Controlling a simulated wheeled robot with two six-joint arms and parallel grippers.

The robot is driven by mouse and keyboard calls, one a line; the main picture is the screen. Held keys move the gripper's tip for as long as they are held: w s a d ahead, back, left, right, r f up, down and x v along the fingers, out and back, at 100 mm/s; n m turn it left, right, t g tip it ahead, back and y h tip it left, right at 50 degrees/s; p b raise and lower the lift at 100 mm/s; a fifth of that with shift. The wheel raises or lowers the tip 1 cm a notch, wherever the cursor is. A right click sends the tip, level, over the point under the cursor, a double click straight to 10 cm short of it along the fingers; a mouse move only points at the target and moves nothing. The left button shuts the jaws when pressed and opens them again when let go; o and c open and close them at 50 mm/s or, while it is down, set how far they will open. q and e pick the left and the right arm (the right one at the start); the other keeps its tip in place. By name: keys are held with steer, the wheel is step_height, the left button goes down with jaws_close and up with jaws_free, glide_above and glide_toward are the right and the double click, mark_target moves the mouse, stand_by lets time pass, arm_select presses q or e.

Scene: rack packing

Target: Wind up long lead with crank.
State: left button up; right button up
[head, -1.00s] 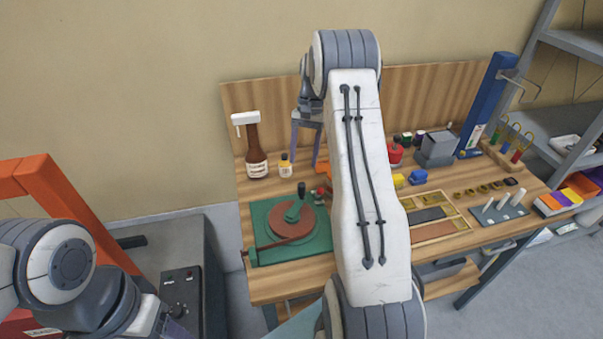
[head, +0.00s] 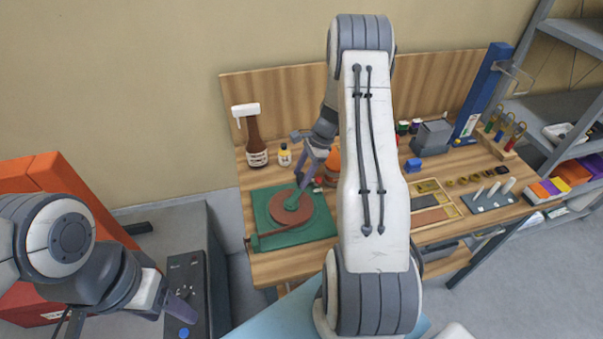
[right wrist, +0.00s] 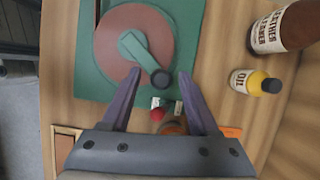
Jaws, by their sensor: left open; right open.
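The crank winder has a green base (head: 322,222) with a reddish-brown disc (head: 283,215). It also shows in the right wrist view (right wrist: 90,78). A green crank arm (right wrist: 137,52) lies across the disc and carries a black knob (right wrist: 161,80). My right gripper (right wrist: 157,76) is open, its purple fingertips on either side of the knob in the picture; I cannot tell their height over it. In the head view, the right gripper (head: 302,184) hides the knob. A thin reddish strip, perhaps the lead (head: 275,233), crosses the base's front. My left gripper (head: 183,308) is open and only partly visible.
A brown cleaner bottle (head: 256,140) and a small oil bottle (head: 285,156) stand behind the winder. A small red object (right wrist: 157,115) sits close to the base. Compartment trays (head: 430,217) lie to the right. A dark control box (head: 186,275) is near my left gripper.

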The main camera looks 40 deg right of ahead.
steer(key=shift+w+a+f, duration=0.1)
steer(key=shift+a+f, duration=0.15)
steer(key=shift+f, duration=0.4)
jaws_close()
stand_by(1.0)
